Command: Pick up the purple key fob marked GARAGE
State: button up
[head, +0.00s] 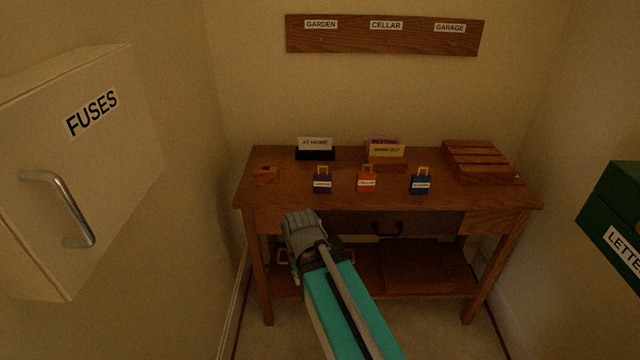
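A dark purple key fob (322,183) with a brass-coloured loop stands on the wooden desk (290,192), at the left of a row of three. Its white label is too small to read surely. A red fob marked CELLAR (366,179) stands in the middle. A blue fob (420,184) stands at the right; its label is blurred. My gripper (298,219) is in front of the desk, lower in the picture and slightly left of the purple fob, apart from it. Its fingertips are not clear enough to show whether it is open or shut.
Behind the fobs are an AT HOME card holder (315,150) and a card stand (386,158). A FUSES box (80,170) and green letter box (615,220) flank the desk.

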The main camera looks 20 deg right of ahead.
aim_at(322, 182)
jog(key=k, duration=1.55)
jog(key=z, duration=0.7)
jog(key=i, duration=1)
jog(key=u, duration=0.05)
